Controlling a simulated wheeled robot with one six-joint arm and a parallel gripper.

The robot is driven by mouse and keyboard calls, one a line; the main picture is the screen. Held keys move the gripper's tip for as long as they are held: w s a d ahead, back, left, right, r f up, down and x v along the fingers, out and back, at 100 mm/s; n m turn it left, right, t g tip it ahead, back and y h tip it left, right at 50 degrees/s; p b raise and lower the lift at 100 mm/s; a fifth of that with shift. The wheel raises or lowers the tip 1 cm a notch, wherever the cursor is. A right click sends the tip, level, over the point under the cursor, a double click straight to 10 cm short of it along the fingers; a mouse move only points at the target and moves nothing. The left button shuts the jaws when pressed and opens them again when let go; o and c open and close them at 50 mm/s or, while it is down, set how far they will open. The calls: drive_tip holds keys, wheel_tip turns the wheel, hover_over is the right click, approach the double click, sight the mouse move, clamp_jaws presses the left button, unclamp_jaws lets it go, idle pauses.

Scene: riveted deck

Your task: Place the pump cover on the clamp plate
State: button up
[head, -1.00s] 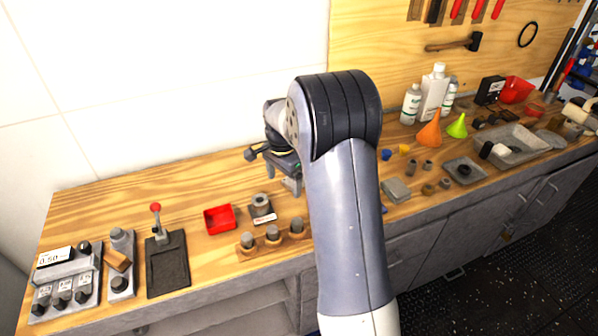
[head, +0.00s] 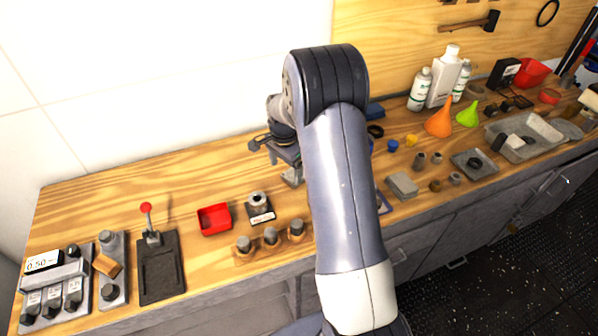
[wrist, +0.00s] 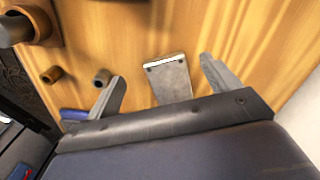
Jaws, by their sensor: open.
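The dark clamp plate (head: 160,279) lies at the left of the bench in the head view, with a red-knobbed lever at its back edge. In the wrist view a flat grey piece (wrist: 172,82) with small dark holes lies on the wood between my fingers. It looks like the pump cover, but I cannot be sure; in the head view my arm seems to hide it. My gripper (wrist: 165,87) is open, one finger to each side of the grey piece and not visibly touching it. In the head view my gripper (head: 289,165) is partly hidden by my arm.
Left of my arm stand a red tray (head: 214,219), a labelled block (head: 260,208) and a wooden holder with three pegs (head: 270,246). A control box (head: 55,287) stands far left. Bottles (head: 440,85), funnels and small fittings crowd the right. The back left of the bench is clear.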

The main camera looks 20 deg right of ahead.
sight(287, 180)
drive_tip(key=shift+w+d+f+p, duration=0.15)
drive_tip(key=shift+f+p, duration=0.3)
drive_tip(key=shift+f, duration=0.8)
drive_tip(key=shift+w+d+f+p, duration=0.1)
drive_tip(key=shift+f+p, duration=0.35)
drive_tip(key=shift+f, duration=0.8)
drive_tip(key=shift+c, duration=0.4)
drive_tip(key=shift+r, duration=0.1)
drive_tip(key=c, duration=1.3)
